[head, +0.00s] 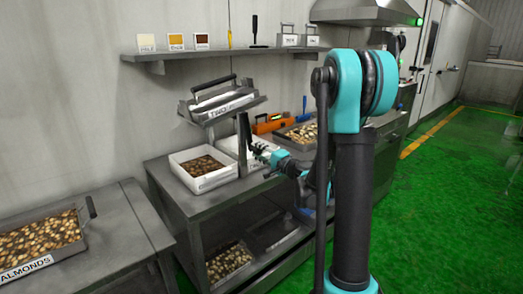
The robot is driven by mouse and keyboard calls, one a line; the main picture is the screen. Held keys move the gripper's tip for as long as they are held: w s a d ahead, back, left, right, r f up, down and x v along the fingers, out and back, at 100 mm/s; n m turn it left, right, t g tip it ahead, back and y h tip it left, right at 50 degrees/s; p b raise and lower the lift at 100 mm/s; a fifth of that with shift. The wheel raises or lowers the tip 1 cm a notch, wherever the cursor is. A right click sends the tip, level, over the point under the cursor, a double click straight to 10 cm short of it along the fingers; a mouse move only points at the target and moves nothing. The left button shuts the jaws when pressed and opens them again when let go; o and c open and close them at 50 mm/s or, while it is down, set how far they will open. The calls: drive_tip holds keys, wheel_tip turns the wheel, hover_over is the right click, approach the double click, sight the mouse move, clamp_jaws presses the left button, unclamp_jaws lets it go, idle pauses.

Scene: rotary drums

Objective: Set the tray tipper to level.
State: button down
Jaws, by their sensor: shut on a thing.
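The tray tipper is a grey metal tray (222,100) marked "TWO", with a dark bar handle on top. It stands on a post above the steel bench, and its front face slopes toward me. I cannot tell exactly how far it is from level. A dark upright lever (244,130) stands at its right side. My gripper (256,150) reaches in from the right and is shut on what looks like this lever. The fingertips are small and dark, so the exact contact is unclear.
Under the tipper, a white bin (177,163) holds nuts and another white bin (229,147) stands beside it. A nut tray (297,146) and orange tool (268,127) lie behind my arm. An almond tray (68,255) sits left. A wall shelf (215,55) hangs above. Green floor is open right.

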drive_tip(key=shift+s+a+f+m, duration=0.1)
drive_tip(key=shift+s+a+m, duration=0.55)
drive_tip(key=shift+a+m, duration=0.2)
drive_tip(key=c, duration=1.1)
unclamp_jaws()
drive_tip(key=v, duration=1.2)
